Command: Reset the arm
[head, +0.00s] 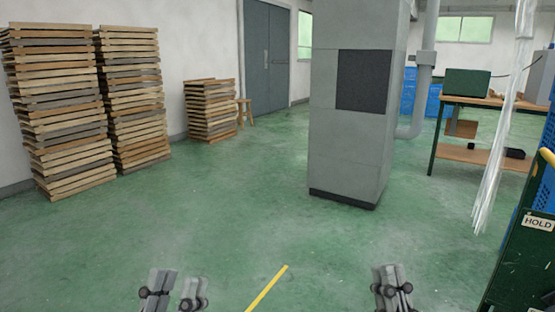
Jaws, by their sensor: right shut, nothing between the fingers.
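My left gripper (175,290) shows at the bottom edge of the head view, left of the middle. Its two fingers stand apart, with bare floor visible between them and nothing held. My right gripper (392,288) shows at the bottom edge, right of the middle. Its fingers are together with nothing between them. Both grippers are over the green floor (230,220), apart from any object. The rest of both arms is out of view.
Tall stacks of wooden pallets (55,110) stand at the left wall, with a shorter stack (210,112) behind. A grey pillar (350,150) stands ahead. A workbench (475,156), hanging clear strips (500,130) and a dark green HOLD cart (525,255) are right. The middle floor is clear.

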